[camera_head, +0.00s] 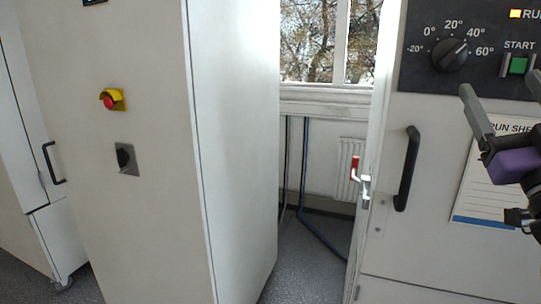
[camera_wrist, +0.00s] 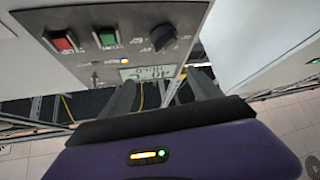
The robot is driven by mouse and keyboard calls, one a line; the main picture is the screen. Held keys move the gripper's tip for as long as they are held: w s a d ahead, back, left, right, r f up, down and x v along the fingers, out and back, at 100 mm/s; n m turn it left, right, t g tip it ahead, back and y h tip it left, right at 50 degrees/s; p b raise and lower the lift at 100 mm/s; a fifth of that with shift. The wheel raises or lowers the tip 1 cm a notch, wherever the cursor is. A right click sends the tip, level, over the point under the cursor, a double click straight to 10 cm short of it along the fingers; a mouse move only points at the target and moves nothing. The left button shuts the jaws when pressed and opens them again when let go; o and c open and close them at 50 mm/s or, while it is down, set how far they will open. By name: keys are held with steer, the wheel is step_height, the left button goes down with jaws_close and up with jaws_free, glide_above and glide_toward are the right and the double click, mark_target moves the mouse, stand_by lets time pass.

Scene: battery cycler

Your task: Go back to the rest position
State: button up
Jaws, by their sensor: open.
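My gripper (camera_head: 499,84) is at the right edge in the head view, in front of the white cabinet with the control panel (camera_head: 420,75). Its two grey fingers are apart, with nothing seen between them. In the wrist view my gripper (camera_wrist: 160,76) also shows open, its fingers pointing at the panel. The panel carries a black temperature dial (camera_head: 450,55), a green START button (camera_head: 518,65) and an amber RUN lamp. In the wrist view the panel appears upside down, with a red button (camera_wrist: 62,41), the green button (camera_wrist: 107,37), the dial (camera_wrist: 163,38) and a lit display (camera_wrist: 148,72).
A run sheet (camera_head: 485,190) is on the cabinet front behind my gripper. A black door handle (camera_head: 407,168) and a red-handled latch (camera_head: 355,168) stick out left of it. A tall white cabinet (camera_head: 235,150) with a red stop button (camera_head: 109,100) stands left, past a narrow gap.

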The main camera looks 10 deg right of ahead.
steer(key=s+a+f+m+g, duration=0.1)
steer(key=s+a+f+m, duration=0.15)
steer(key=f, duration=0.65)
steer(key=s+a+f+m+g, duration=0.15)
steer(key=a+f, duration=0.25)
steer(key=f, duration=0.5)
steer(key=s+a+f+m+g, duration=0.1)
steer(key=s+a+f, duration=0.25)
steer(key=f, duration=0.65)
steer(key=s+a+f+n+g+y, duration=0.2)
steer(key=s+a+f, duration=0.4)
steer(key=s+f, duration=0.3)
steer(key=s+a+f+n+g+y, duration=0.2)
steer(key=s+a+f+g+y, duration=0.2)
steer(key=s+f, duration=0.6)
steer(key=shift+s+a+n+y, duration=0.3)
steer(key=shift+s+a+y, duration=0.75)
steer(key=shift+a, duration=0.15)
